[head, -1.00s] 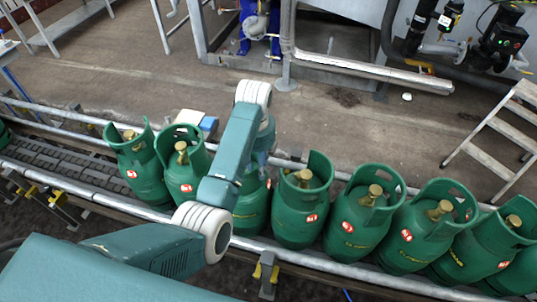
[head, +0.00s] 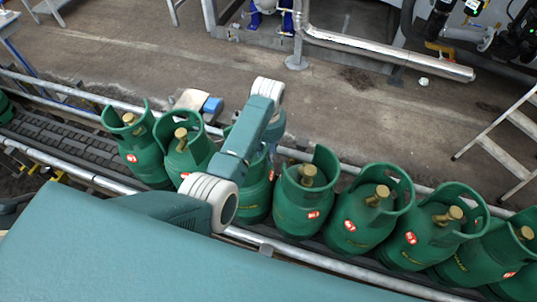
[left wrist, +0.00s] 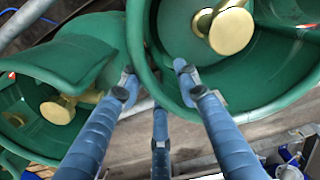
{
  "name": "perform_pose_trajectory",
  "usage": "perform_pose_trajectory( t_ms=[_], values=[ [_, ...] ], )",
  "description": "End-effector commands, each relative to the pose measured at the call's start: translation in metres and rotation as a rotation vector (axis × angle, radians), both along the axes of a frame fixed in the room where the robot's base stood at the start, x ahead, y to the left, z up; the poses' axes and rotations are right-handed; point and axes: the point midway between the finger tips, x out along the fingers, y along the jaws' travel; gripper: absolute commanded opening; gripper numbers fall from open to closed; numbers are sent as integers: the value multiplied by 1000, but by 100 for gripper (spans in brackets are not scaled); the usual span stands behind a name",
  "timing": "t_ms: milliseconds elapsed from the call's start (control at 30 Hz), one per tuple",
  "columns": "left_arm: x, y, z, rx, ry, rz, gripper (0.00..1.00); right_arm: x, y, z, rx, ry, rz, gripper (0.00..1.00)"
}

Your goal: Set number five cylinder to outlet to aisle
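A row of green gas cylinders with brass valves and open collars stands on the conveyor; one is at the middle (head: 305,195), one right of it (head: 368,208). Their red-and-white labels are too small to read for a number. My left arm reaches over the third full cylinder from the left (head: 253,192), partly hiding it. In the left wrist view my left gripper (left wrist: 156,82) has its blue fingers spread apart at a green collar (left wrist: 138,45), whose rim passes between them. Contact cannot be told. My right gripper is not in view.
The conveyor (head: 60,145) has metal side rails (head: 95,180) and a bare stretch at the left. Cylinders stand close together. A white-and-blue box (head: 200,103) is behind the row. Open floor lies beyond, with steps (head: 510,140) at the right and a pipe (head: 390,55).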

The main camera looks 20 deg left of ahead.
Motion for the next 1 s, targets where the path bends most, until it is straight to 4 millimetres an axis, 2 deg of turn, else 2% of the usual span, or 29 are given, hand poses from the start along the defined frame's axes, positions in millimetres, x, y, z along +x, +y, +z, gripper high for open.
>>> perform_pose_trajectory(
  t_ms=[100,300,533,700,1000],
  values=[
    [0,0,-15,1,2,0,32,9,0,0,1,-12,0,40],
    [0,0,-25,0,-1,1,32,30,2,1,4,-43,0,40],
    [0,0,-25,0,-1,0,32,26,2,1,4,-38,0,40],
    [0,0,-25,0,-1,0,0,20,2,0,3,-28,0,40],
    [1,0,-25,0,-1,5,0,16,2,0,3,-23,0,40]
  ],
)
